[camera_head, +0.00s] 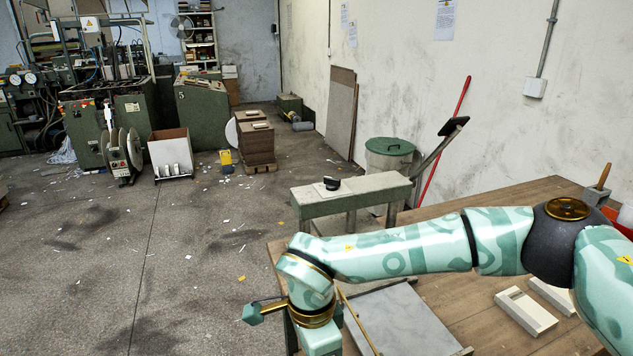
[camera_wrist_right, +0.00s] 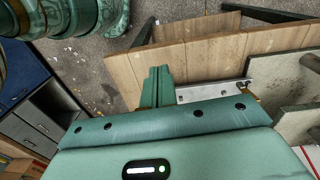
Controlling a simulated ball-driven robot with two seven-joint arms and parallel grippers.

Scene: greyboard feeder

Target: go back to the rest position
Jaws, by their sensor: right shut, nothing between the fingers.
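My right arm (camera_head: 400,252) comes in from the right of the head view and reaches left across the wooden workbench (camera_head: 440,212). Its wrist (camera_head: 312,290) is over the near left end of the bench. In the right wrist view my right gripper (camera_wrist_right: 157,78) is shut and empty, its green fingers together, with the wooden top's edge behind them. It touches nothing that I can make out. My left gripper is in neither view.
A grey board (camera_head: 400,322) and a pale slotted block (camera_head: 526,312) lie on the bench near my arm. A green-legged stand (camera_head: 350,192) and a lidded bin (camera_head: 389,155) are beyond it. Open concrete floor (camera_head: 190,250) lies to the left. In the wrist view drawers (camera_wrist_right: 30,130) are at left.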

